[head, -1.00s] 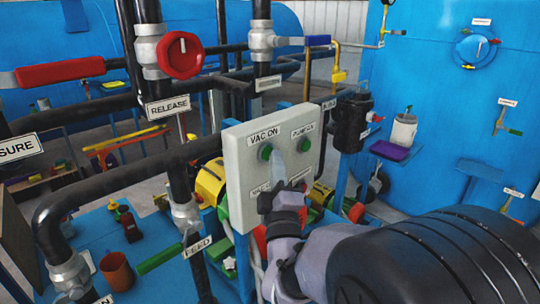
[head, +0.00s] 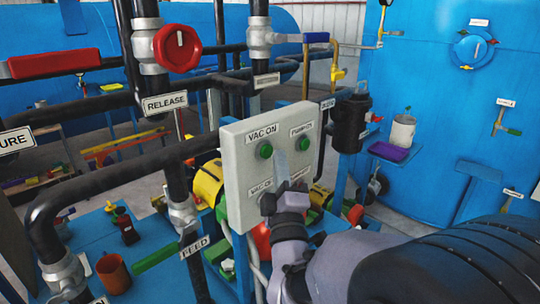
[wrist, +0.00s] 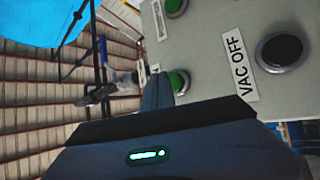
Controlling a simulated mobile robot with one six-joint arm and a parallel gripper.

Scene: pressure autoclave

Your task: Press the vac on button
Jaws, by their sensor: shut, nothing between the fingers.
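The VAC ON button (head: 265,150) is green and round, at the upper left of a grey control panel (head: 235,190), under its VAC ON label. In the wrist view the button (wrist: 180,80) shows just beside my fingertips, partly covered by them. My gripper (head: 281,157) is shut and empty, pointing up in front of the panel. In the head view its tip lies between the VAC ON button and the green PUMP ON button (head: 303,144). I cannot tell whether it touches the panel. The VAC OFF label (wrist: 239,67) and its black button (wrist: 282,52) show in the wrist view.
Black pipes with a RELEASE label (head: 165,103) and a red valve knob (head: 177,47) stand left of the panel. A black cylinder (head: 351,125) stands close on its right. A large blue tank (head: 440,110) fills the right background.

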